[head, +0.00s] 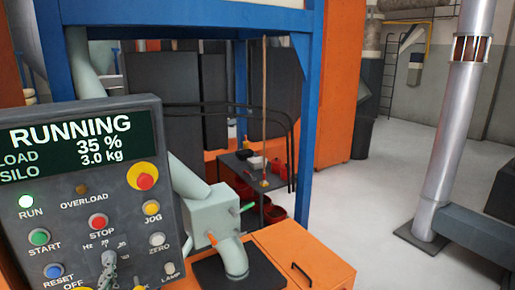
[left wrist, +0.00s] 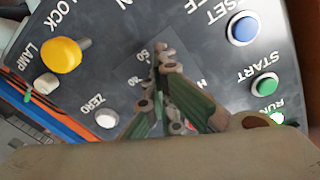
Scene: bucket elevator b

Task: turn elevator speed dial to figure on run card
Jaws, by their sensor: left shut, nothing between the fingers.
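The grey control panel (head: 117,187) fills the left of the head view, and its display (head: 75,142) reads RUNNING, LOAD 35 %, SILO 3.0 kg. The speed dial's scale, marked Hz, sits below the red STOP button (head: 98,222). In the left wrist view its dark scale plate (left wrist: 127,72) shows figures, some hard to read. My left gripper (head: 108,258) is at the dial, its fingertips (left wrist: 161,52) together and empty over the scale. The fingers hide the knob and its pointer; I cannot tell whether they touch it. No run card is readable. My right gripper is out of view.
Around the dial are the green START (head: 39,237), blue RESET (head: 53,271), yellow JOG (head: 154,211) and white ZERO (head: 157,240) buttons. A yellow knob (left wrist: 61,55) stands out from the panel. The RUN lamp (head: 26,202) is lit. Open floor lies at right.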

